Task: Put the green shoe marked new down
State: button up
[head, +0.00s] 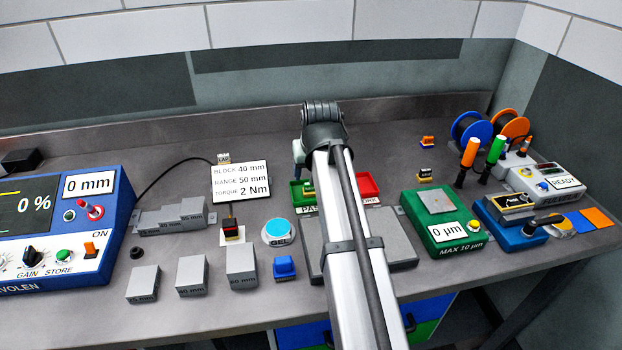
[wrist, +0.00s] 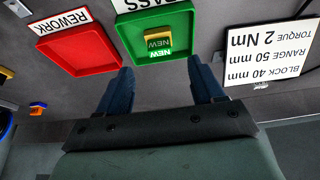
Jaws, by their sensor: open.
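In the wrist view the shoe marked NEW (wrist: 157,38) sits inside the green PASS tray (wrist: 187,20). My gripper (wrist: 160,64) is open, with one finger on each side of the shoe's line and nothing visibly held. The fingers appear apart from the shoe. In the head view my arm hides much of the tray (head: 296,192), and only part of the shoe (head: 308,187) shows.
The red REWORK tray (wrist: 80,50) stands beside the green one. A white sign (head: 240,182) stands to the left in the head view. A grey plate (head: 400,247) lies in front, with the green gauge block (head: 441,235) to its right. Several grey blocks stand at front left.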

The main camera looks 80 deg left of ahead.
jog(key=shift+v, duration=2.5)
jog(key=shift+w, duration=0.1)
